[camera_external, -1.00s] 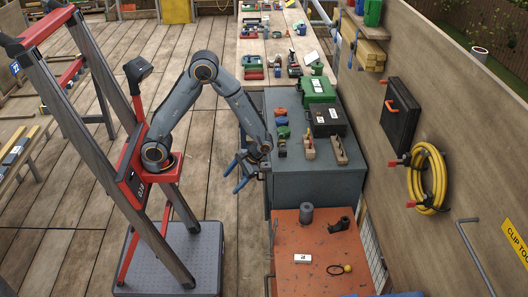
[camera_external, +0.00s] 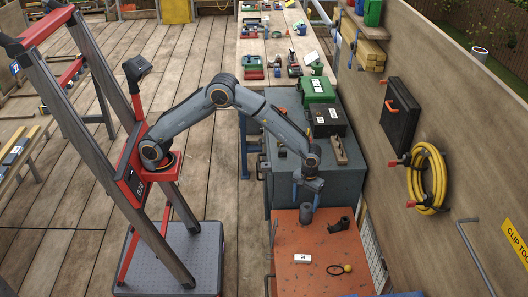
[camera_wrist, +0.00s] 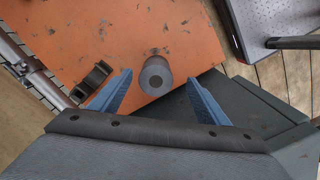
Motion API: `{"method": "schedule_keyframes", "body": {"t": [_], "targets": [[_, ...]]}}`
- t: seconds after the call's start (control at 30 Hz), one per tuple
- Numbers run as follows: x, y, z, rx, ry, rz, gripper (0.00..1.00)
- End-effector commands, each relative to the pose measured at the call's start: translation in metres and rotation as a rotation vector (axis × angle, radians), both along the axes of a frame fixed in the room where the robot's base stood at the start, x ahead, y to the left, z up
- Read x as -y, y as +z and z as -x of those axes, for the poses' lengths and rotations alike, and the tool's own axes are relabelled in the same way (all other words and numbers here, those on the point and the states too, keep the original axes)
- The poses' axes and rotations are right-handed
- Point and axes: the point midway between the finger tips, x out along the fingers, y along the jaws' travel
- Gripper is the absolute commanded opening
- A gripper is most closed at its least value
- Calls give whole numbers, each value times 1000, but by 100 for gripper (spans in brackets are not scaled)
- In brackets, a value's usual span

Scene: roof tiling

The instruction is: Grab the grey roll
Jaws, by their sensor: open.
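The grey roll (camera_external: 306,215) stands upright on the orange table top (camera_external: 322,250), close to its back edge, in the external view. In the wrist view the grey roll (camera_wrist: 156,75) is seen from above, with a dark hole in its end. My gripper (camera_wrist: 155,88) is open, with one blue finger on each side of the roll in that view. In the external view my gripper (camera_external: 308,190) points down just above the roll. It is empty, and I cannot tell the exact height gap.
A dark metal piece (camera_external: 339,224) stands right of the roll. The grey cabinet (camera_external: 290,190) rises behind the orange top. A hose (camera_external: 429,178) hangs on the right wall.

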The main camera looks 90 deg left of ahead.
Motion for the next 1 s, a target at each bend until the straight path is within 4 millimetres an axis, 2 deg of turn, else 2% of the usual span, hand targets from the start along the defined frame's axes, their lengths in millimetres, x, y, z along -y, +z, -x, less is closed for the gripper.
{"method": "schedule_keyframes", "body": {"t": [0.03,0.47,0.7,0.8,1.0], "targets": [[-3,-11,-5,11,12,-8,70],[-6,-52,-9,24,23,-15,70],[-4,-86,-10,23,23,-16,70],[-5,-93,-10,23,23,-16,70],[-5,-95,-11,25,23,-15,70]]}}
